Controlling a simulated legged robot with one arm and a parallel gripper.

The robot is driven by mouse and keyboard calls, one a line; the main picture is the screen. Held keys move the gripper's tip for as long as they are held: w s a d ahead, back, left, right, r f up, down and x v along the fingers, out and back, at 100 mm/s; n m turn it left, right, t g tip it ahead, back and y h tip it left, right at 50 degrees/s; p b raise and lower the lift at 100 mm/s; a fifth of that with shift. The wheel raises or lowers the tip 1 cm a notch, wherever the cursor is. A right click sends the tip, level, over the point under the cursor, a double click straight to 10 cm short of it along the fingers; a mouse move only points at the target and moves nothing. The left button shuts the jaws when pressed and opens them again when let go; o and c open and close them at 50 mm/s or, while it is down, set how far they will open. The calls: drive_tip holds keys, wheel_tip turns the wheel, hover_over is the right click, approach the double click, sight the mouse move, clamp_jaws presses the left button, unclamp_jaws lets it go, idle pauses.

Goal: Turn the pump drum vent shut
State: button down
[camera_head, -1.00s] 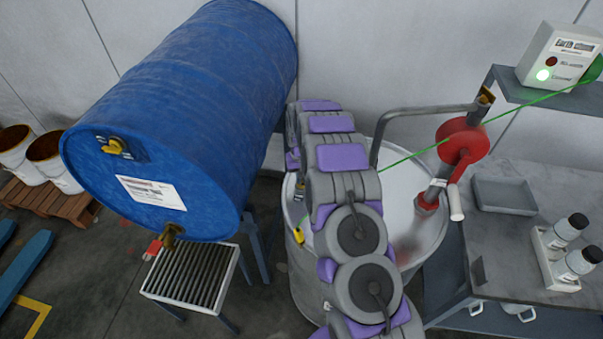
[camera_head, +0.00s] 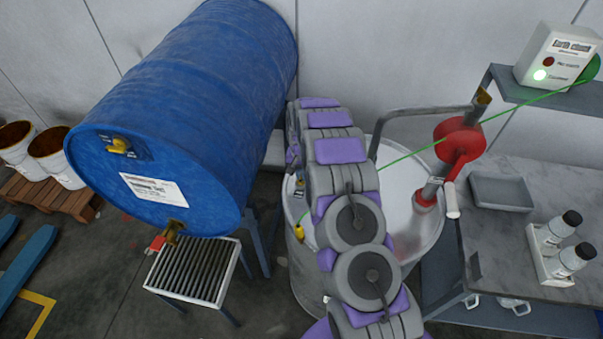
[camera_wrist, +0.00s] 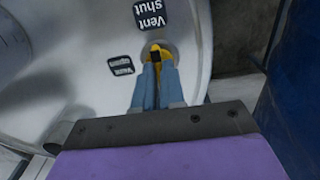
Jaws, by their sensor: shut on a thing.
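The pump drum (camera_head: 418,255) is pale, with a whitish top, and stands behind my arm. A red hand pump (camera_head: 460,145) is mounted on it. In the wrist view, the yellow vent handle (camera_wrist: 157,47), with a dark middle, sits on the drum top (camera_wrist: 75,45). My gripper (camera_wrist: 155,72) is shut on this handle with its two blue-grey fingers. A "Vent shut" label (camera_wrist: 149,14) lies just beyond the handle, and a "Vent open" label (camera_wrist: 121,67) lies left of the fingers. In the head view my arm hides the gripper and most of the vent area.
A blue drum (camera_head: 185,100) lies on a stand at left, above a slatted tray (camera_head: 192,270). A bench (camera_head: 500,260) at right carries a grey tray (camera_head: 502,191) and bottles (camera_head: 560,225). A green cable runs from the wall box (camera_head: 558,57) across the pump drum.

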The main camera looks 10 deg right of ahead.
drive_tip(key=shift+w+r, duration=0.15)
drive_tip(key=shift+w, duration=0.05)
drive_tip(key=c, duration=1.2)
unclamp_jaws()
drive_tip(key=shift+s, duration=0.1)
wheel_tip(320, 180, up, 17)
drive_tip(key=shift+r+p, duration=0.1)
drive_tip(key=shift+p, duration=0.35)
drive_tip(key=shift+a, duration=0.1)
